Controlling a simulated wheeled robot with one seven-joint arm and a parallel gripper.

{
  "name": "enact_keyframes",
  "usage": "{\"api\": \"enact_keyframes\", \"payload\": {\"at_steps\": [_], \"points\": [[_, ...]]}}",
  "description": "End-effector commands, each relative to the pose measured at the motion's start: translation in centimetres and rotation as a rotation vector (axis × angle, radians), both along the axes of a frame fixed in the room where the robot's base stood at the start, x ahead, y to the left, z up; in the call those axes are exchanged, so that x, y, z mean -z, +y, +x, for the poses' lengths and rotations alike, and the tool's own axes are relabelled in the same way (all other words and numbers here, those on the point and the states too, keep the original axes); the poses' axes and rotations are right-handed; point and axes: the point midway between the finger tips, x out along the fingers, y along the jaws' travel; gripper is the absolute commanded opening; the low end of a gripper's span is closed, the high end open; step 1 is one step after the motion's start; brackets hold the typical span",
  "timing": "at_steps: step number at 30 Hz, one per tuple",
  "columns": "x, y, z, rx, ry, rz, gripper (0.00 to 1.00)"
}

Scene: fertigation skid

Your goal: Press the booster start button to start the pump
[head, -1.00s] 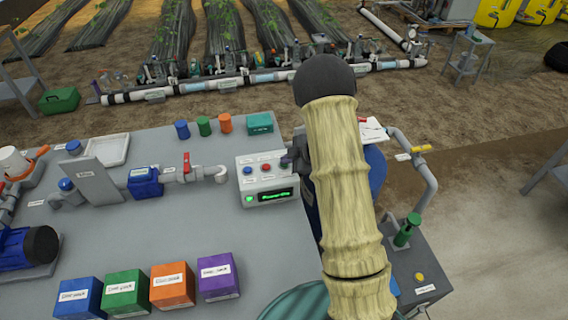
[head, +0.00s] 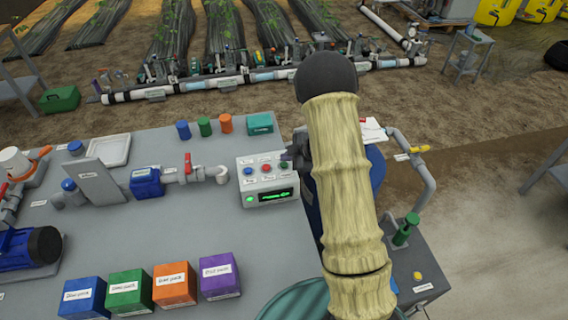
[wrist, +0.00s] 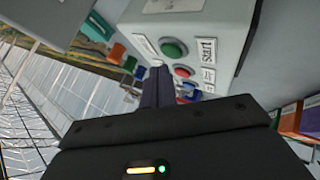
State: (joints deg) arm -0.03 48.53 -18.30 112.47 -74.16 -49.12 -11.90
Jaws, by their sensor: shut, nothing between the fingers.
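The grey control box (head: 268,190) sits at the right end of the grey bench, with a blue, a red and a green button and a lit green display (head: 275,196). In the wrist view the green button (wrist: 174,48) is beside a label reading "start", with the red button (wrist: 183,71) below it. My gripper (wrist: 159,72) is shut and empty, its fingertips close to the green button. I cannot tell whether they touch it. In the head view my gripper (head: 289,157) is a small dark shape at the box's right side, partly hidden by my arm.
Blue, green, orange and purple boxes (head: 172,283) stand along the bench front. Small blue, green and orange cylinders (head: 205,127) and a teal box (head: 260,123) stand behind the control box. A pipe with a red-handled valve (head: 187,163) is to its left.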

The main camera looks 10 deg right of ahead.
Motion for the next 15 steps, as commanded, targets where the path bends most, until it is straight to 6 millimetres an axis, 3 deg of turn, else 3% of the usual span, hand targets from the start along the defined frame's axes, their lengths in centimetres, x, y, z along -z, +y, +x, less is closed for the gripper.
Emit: {"api": "enact_keyframes", "payload": {"at_steps": [15], "points": [[-4.5,0.0,0.0,0.001,-0.001,-0.001,0.00]]}}
